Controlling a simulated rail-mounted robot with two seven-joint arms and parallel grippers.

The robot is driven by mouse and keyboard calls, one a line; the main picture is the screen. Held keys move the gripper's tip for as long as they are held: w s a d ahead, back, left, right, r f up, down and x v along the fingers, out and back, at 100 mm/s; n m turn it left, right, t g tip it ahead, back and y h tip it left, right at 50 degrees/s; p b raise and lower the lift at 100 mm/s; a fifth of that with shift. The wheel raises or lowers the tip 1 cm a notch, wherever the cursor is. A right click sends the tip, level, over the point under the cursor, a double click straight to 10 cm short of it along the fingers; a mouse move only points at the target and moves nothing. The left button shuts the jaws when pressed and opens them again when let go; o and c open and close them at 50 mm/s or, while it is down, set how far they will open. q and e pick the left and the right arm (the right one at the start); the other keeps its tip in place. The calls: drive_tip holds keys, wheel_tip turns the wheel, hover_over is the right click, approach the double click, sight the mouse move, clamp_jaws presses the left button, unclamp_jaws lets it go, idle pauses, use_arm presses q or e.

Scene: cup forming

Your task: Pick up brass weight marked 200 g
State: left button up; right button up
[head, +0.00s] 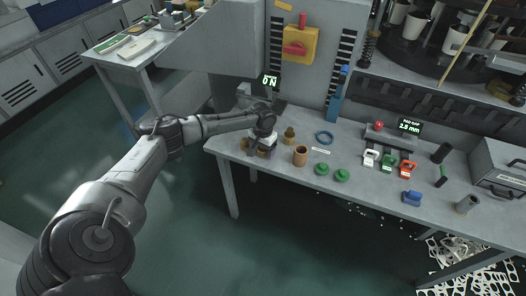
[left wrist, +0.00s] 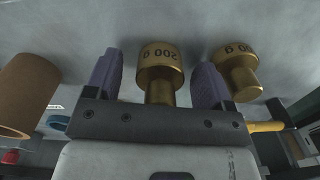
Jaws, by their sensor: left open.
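The brass weight marked 200 g (left wrist: 161,68) stands between the two purple fingers of my left gripper (left wrist: 156,85) in the left wrist view. Its marking reads upside down there. The fingers are open on either side of it, with a small gap visible at each side. A second brass weight (left wrist: 237,68) is just outside the right finger; its marking is partly hidden. In the head view my left gripper (head: 259,148) is low over the left end of the table and largely hides the weights beneath it. My right gripper is not in view.
A brown cylinder (head: 300,156) and another brass piece (head: 289,134) stand right of the gripper. A blue ring (head: 324,138), green pieces (head: 341,175) and a press column lie further along. The table's front edge (head: 228,165) is close to the gripper.

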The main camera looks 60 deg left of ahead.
use_arm(q)
drive_tip(key=shift+r, duration=0.1)
drive_tip(key=shift+c, duration=0.2)
drive_tip(key=shift+c, duration=0.9)
drive_tip(key=c, duration=0.9)
drive_tip(key=shift+r, duration=0.15)
